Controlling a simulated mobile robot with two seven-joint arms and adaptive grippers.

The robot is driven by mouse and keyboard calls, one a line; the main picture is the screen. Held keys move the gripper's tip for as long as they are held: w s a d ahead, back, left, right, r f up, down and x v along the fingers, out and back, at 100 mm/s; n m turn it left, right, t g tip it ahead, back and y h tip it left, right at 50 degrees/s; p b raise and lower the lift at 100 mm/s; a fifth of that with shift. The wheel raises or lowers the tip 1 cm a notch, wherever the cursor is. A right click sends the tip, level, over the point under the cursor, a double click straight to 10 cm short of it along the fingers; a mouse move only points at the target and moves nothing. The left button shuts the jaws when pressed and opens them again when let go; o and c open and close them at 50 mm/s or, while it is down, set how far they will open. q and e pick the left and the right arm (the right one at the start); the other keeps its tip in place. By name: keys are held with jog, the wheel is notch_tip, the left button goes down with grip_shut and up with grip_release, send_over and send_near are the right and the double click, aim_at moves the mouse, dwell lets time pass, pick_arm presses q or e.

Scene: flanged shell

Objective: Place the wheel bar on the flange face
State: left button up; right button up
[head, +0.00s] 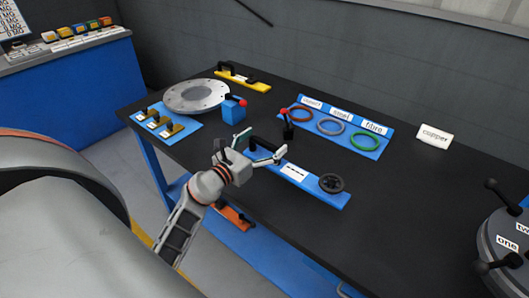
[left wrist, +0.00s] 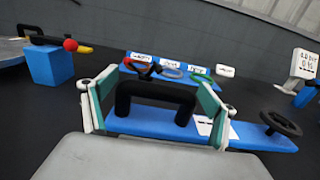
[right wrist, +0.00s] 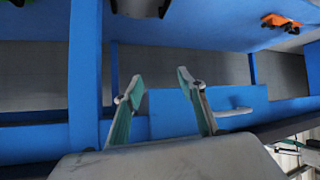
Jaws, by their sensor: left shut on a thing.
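The wheel bar (head: 313,189) is a long blue bar with a black arched handle, a white label and a black handwheel at its right end. It is over the black table, and I cannot tell if it touches the top. My left gripper (head: 263,146) is shut on the black handle. In the left wrist view the fingers flank this handle (left wrist: 155,91). A round grey plate with holes (head: 197,97) lies at the table's back left; I cannot tell if it is the flange face. My right gripper (right wrist: 160,80) is open and empty, facing the blue table frame.
A blue board (head: 358,145) with red, grey and green rings lies behind the bar. A blue block (head: 234,109) with a red knob stands left. A yellow bar (head: 250,83) lies at the back. A round grey stand (head: 505,250) is at right. Front-right table is clear.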

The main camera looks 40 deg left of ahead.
aim_at(264, 156)
pick_arm(q)
notch_tip(264, 156, down, 3)
jog(key=shift+f+b, duration=0.1)
jog(key=shift+b, duration=0.6)
pick_arm(e)
jog(key=shift+s+f, duration=0.2)
jog(key=shift+f, duration=0.85)
jog(key=shift+r, duration=0.1)
pick_arm(q)
jog(key=o, duration=2)
jog(key=shift+f, duration=0.15)
jog(key=shift+c, duration=0.2)
